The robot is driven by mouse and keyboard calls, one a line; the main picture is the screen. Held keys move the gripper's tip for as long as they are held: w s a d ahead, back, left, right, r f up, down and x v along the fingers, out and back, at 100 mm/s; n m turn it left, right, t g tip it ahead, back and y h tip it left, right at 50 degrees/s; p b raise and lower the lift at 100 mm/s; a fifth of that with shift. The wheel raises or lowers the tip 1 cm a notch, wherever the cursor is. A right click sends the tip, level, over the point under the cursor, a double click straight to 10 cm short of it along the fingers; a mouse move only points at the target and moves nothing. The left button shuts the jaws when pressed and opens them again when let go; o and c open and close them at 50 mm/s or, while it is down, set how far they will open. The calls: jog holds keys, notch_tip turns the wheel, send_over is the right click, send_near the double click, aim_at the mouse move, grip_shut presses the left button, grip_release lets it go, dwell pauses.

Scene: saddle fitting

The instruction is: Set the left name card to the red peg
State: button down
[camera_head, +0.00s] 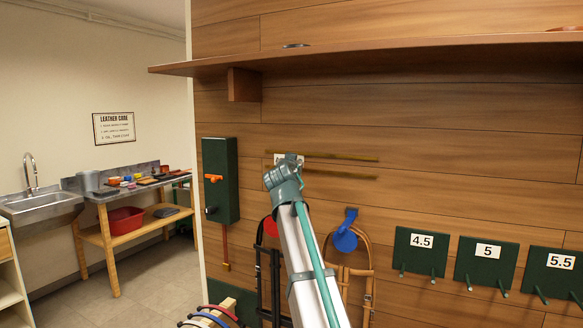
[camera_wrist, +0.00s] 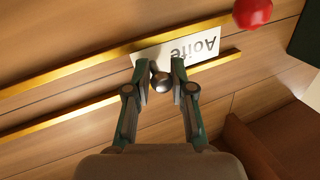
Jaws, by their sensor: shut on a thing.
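A white name card (camera_wrist: 190,48) reading "Aoife" shows upside down in the wrist view, lying between two brass rails. A dark round knob (camera_wrist: 161,82) stands at its edge. My gripper (camera_wrist: 162,75) is shut on this knob, a finger on each side. In the head view my gripper (camera_head: 283,172) is at the rails and hides most of the card (camera_head: 279,157). The red peg (camera_head: 270,227) is below, partly behind my arm. It also shows as a red ball at the top right of the wrist view (camera_wrist: 252,12). No second card is visible.
The upper brass rail (camera_head: 340,156) and lower rail (camera_head: 345,174) run along the wooden wall. A blue peg (camera_head: 346,238) with hanging straps is to the right. A green box (camera_head: 220,180) is at the left, and a shelf (camera_head: 400,57) juts out above.

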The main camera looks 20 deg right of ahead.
jog(key=shift+w+a+r, duration=0.15)
jog(key=shift+a, duration=0.05)
jog(key=c, duration=1.4)
grip_release()
jog(key=o, duration=0.4)
jog(key=shift+w+a, duration=0.15)
jog(key=shift+a, duration=0.05)
jog(key=shift+c, duration=0.2)
jog(key=shift+d, duration=0.1)
jog(key=shift+s, duration=0.35)
jog(key=v, duration=1.1)
jog(key=shift+s+a, duration=0.15)
jog(key=shift+a, duration=0.1)
